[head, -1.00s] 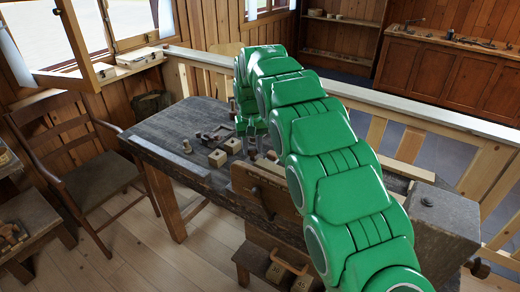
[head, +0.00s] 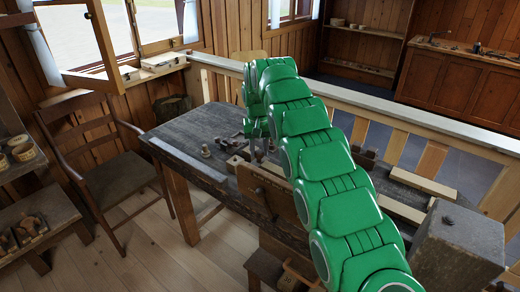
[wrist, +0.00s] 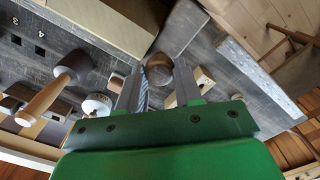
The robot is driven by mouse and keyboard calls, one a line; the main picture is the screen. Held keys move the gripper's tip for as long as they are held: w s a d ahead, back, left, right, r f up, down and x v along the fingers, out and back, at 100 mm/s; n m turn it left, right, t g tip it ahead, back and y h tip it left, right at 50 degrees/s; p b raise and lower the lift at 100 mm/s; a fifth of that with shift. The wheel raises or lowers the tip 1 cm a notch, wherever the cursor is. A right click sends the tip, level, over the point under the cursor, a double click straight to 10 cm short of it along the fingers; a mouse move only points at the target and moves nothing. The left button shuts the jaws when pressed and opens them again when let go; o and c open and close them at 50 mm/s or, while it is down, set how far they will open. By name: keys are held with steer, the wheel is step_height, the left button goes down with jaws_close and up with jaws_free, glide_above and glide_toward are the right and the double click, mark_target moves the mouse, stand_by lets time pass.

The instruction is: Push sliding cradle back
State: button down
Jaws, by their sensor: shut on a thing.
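My gripper (head: 261,140) is low over the dark workbench (head: 185,130), beside a small wooden block (head: 237,161). In the wrist view, my gripper (wrist: 156,85) has its two grey fingers on either side of a brown rounded wooden knob (wrist: 158,67), and it is shut on that knob. What the knob is fixed to is mostly hidden by the fingers. A light block with dark holes (wrist: 203,80) lies just right of the fingers. I cannot tell which wooden part is the sliding cradle; my arm covers much of the bench.
An upright brown board (head: 270,195) stands at the bench front. A large grey block (head: 458,240) is at right. A wooden-handled mallet (wrist: 50,92) lies left of the fingers. A railing (head: 400,118) runs behind the bench, and a chair (head: 115,175) stands left.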

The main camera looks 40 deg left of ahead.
steer(key=shift+a, duration=0.3)
steer(key=c, duration=0.7)
jaws_free()
steer(key=shift+c, duration=0.2)
steer(key=shift+d, duration=0.1)
steer(key=shift+r, duration=0.1)
steer(key=shift+r, duration=1.35)
steer(key=s+d+r, duration=0.9)
steer(key=d+r, duration=0.1)
steer(key=shift+s+d, duration=0.15)
steer(key=shift+d, duration=0.1)
